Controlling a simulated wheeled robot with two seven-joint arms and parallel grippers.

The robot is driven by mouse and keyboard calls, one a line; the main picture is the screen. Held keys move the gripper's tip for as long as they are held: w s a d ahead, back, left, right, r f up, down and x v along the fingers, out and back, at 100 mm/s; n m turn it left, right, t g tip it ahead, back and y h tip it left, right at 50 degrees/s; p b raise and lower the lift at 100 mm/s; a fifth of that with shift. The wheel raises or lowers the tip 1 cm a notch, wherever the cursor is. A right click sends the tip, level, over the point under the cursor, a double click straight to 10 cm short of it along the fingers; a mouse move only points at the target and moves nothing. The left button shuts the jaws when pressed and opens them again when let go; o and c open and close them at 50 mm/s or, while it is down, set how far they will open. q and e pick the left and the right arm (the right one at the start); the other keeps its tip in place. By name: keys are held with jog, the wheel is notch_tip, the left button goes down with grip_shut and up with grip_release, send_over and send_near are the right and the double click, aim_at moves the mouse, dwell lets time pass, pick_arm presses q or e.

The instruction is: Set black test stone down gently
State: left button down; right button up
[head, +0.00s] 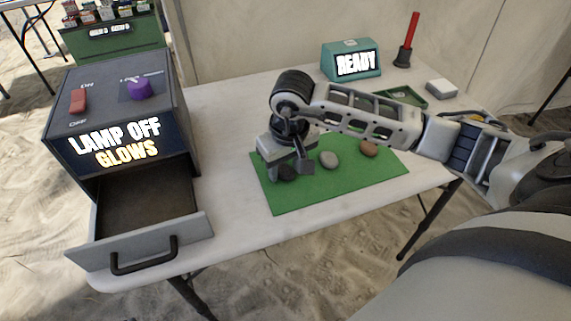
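The black test stone (287,173) is at the left part of the green mat (290,200), low over it or on it; I cannot tell if it touches. My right gripper (288,170) points down with its fingers on either side of the stone and appears shut on it. The fingers hide part of the stone. A grey stone (329,159) and a brown stone (369,149) lie on the mat to the right. My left gripper is not in view.
A dark box (120,130) reading "LAMP OFF GLOWS" stands left, its drawer (150,240) pulled open and seemingly empty.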

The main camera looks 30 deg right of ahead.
aim_at(289, 177)
jog(key=shift+o, duration=0.5)
jog(key=shift+r, duration=0.15)
jog(key=shift+r+p, duration=0.25)
jog(key=shift+p, duration=0.1)
notch_tip(289, 177, up, 12)
jog(key=s, duration=0.1)
jog(key=shift+s+f, duration=0.2)
jog(key=shift+s, duration=0.05)
jog(key=shift+a, duration=0.1)
